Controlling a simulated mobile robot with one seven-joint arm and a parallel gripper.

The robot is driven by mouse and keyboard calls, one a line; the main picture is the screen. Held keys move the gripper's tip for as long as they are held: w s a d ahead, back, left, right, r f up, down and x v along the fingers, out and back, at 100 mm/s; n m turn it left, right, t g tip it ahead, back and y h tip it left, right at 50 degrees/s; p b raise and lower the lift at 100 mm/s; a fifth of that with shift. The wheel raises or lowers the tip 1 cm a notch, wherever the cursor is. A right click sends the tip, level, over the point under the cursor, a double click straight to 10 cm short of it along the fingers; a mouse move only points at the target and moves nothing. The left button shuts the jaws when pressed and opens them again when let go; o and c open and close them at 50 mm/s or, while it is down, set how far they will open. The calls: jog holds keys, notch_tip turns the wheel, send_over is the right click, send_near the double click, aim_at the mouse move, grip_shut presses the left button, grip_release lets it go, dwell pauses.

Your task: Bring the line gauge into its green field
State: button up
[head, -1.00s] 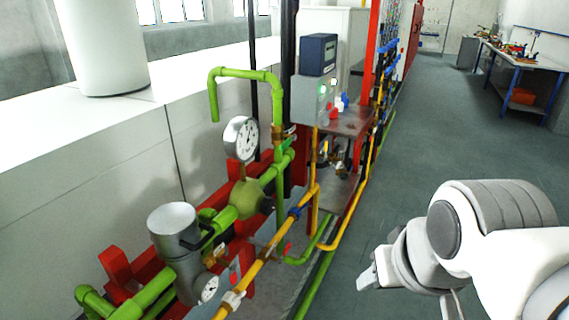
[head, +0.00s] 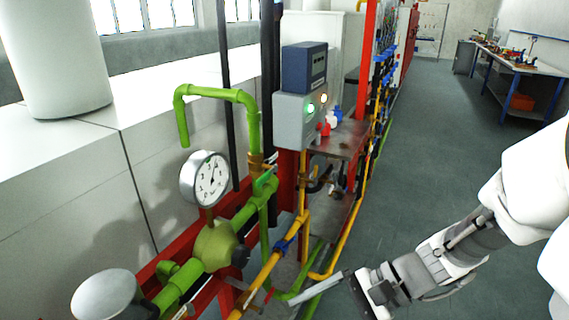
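The line gauge (head: 205,179), a round white dial with a dark needle and a grey rim, stands on the green pipe left of the picture's middle. Its needle points up and slightly right; a green field is too small to make out. A small green lever (head: 265,180) sits at a brass fitting on the green pipe right of the gauge. My gripper (head: 325,286) is at the lower right, apart from the gauge and to its right. One grey finger shows clearly, reaching left in front of the lower pipes; its opening is unclear.
A grey box (head: 295,122) with a lit green lamp stands behind the pipes. A yellow pipe (head: 262,272) with a blue fitting (head: 283,247) runs along the front. Free floor (head: 430,165) lies right; a workbench (head: 530,70) stands beyond.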

jog(key=w+f+m+t+y, duration=0.2)
jog(key=w+m+t+y, duration=0.1)
jog(key=w+m+y, duration=0.25)
jog(key=m+t, duration=0.6)
jog(key=m, duration=0.2)
send_near(245, 258)
jog(key=shift+n, duration=0.25)
jog(key=x, duration=0.9)
jog(key=shift+b, duration=0.4)
jog(key=shift+c, duration=0.3)
jog(key=c, duration=1.3)
jog(key=shift+p, duration=0.35)
